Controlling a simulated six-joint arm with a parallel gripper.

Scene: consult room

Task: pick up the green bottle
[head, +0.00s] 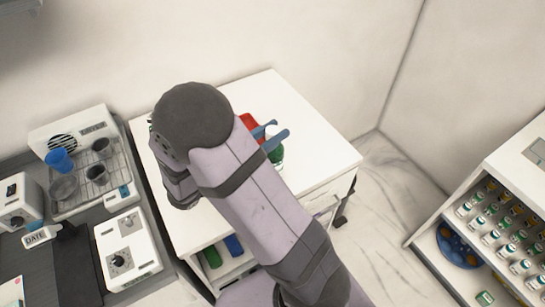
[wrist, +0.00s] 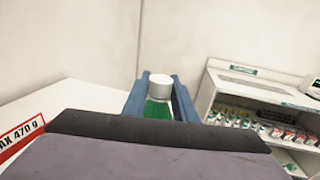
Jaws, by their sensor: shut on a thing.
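The green bottle (wrist: 158,110) has a white cap and stands between the two blue fingers of my gripper (wrist: 160,79) in the wrist view. My gripper is shut on it. In the head view, the bottle's green side (head: 277,156) shows just below the blue fingers of my gripper (head: 279,130), over the white table top (head: 315,155). My arm hides part of the bottle there. I cannot tell whether its base touches the table.
A red object (head: 249,124) lies beside my gripper, partly hidden by my arm. A grey counter at the left holds a white machine (head: 72,130) with cups. A white shelf unit (head: 520,150) with several small bottles stands at the right. The table's right part is clear.

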